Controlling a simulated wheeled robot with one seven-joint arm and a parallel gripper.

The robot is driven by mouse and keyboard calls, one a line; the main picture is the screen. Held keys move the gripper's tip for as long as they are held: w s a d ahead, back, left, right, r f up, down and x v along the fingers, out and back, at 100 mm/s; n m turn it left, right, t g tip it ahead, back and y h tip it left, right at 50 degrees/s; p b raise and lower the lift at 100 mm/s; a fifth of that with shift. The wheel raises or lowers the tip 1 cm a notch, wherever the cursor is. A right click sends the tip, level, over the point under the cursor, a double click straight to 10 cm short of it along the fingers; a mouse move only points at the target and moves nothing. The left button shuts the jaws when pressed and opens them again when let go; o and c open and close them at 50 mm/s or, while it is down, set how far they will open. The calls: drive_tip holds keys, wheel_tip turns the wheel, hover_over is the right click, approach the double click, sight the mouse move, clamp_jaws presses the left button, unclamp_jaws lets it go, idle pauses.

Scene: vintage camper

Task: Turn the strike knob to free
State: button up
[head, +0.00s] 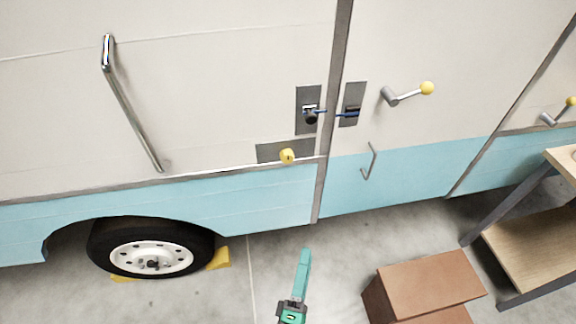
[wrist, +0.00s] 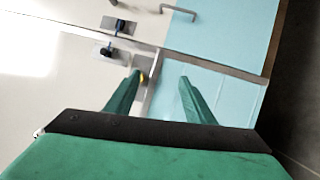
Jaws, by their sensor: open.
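A yellow knob (head: 288,156), which looks like the strike knob, sits on a grey plate (head: 268,152) low on the camper's side, left of the door seam. In the wrist view the yellow knob (wrist: 143,78) shows between my fingers, close to the left fingertip and partly hidden by it. Any marking for its setting is too small to read. My gripper (head: 305,254) is open and empty, with its fingers pointing towards the camper wall; it also shows in the wrist view (wrist: 160,76). It looks apart from the knob.
Above the knob, a dark latch (head: 311,115) with a blue bar spans the seam to a second plate (head: 352,106). A lever handle (head: 405,94) with a yellow ball and a small pull (head: 370,162) are on the door. A brown step (head: 430,282) and a bench (head: 535,250) stand right.

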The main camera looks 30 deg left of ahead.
sight(288, 161)
drive_tip(key=w+a+r+n+y, duration=0.2)
drive_tip(key=w+a+r+n, duration=0.1)
drive_tip(key=w+a+n, duration=0.2)
drive_tip(key=w+a+r+n+y, duration=0.2)
drive_tip(key=w+a+r+n, duration=0.1)
drive_tip(key=w+a+n, duration=0.3)
drive_tip(key=w+a+r+n+y, duration=0.2)
drive_tip(key=w+a+n, duration=0.3)
drive_tip(key=w, duration=0.4)
drive_tip(key=shift+w+a+r+n, duration=0.1)
drive_tip(key=shift+w+r+n, duration=0.05)
drive_tip(key=shift+r+n, duration=0.3)
drive_tip(key=shift+w+a+r+n, duration=0.1)
drive_tip(key=shift+w+r+n, duration=0.05)
drive_tip(key=shift+r+n, duration=0.3)
drive_tip(key=shift+d+f, duration=0.1)
drive_tip(key=c, duration=1.1)
